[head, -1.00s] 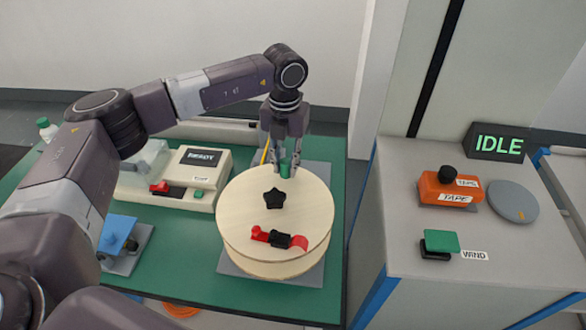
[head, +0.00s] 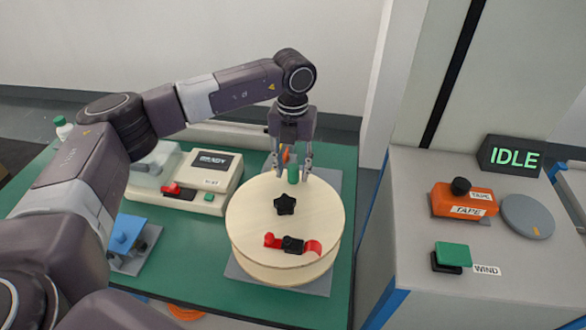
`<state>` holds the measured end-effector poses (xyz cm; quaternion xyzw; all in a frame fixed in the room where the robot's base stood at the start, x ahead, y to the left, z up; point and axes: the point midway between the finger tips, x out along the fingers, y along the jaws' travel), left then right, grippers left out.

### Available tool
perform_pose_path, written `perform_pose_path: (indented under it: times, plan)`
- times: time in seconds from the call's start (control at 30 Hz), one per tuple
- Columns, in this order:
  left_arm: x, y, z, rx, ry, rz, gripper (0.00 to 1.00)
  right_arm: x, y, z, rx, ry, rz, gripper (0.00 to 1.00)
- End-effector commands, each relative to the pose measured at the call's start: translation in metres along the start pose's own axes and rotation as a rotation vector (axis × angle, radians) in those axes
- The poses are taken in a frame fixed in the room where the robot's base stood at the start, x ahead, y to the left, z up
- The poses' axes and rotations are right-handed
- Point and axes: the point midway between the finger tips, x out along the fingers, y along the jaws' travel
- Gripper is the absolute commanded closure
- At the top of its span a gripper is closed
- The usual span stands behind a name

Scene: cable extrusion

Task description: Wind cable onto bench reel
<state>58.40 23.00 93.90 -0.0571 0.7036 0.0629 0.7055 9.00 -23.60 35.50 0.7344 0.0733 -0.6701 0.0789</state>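The bench reel (head: 255,215) has a pale wooden round top with a black star knob (head: 286,204) in its middle. A red and black clamp-like piece (head: 292,244) lies on the near part of its top. A small green handle (head: 293,175) stands at the reel's far edge. My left gripper (head: 293,172) points down there, its fingers spread on either side of the green handle with gaps showing. A bit of orange shows behind the fingers; I cannot tell what it is. My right gripper is not in view.
A labelled printer-like machine (head: 213,180) stands left of the reel on the green bench (head: 190,240). A blue device (head: 124,232) sits nearer. On the grey cabinet at right are an orange tape unit (head: 464,200), a green WIND button (head: 453,254), a grey disc (head: 527,216) and an IDLE display (head: 513,156).

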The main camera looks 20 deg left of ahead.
Motion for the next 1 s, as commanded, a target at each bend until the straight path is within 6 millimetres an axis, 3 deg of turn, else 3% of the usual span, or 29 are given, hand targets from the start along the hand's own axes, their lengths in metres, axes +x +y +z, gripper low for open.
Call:
perform_pose_path:
  times: [0.23, 0.37, 0.8, 1.0]
  plan:
    - [0.001, -0.001, -0.001, 0.003, 0.002, 0.0, 0.61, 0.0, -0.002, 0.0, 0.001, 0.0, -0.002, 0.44]
    - [-0.009, -0.001, 0.0, 0.003, 0.0, -0.001, 0.61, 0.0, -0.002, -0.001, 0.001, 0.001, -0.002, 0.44]
    - [-0.095, 0.0, 0.0, 0.001, -0.001, -0.001, 0.61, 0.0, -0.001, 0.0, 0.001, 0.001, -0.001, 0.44]
    - [-0.116, 0.0, 0.0, 0.002, 0.001, -0.001, 0.61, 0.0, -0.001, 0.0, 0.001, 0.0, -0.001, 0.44]
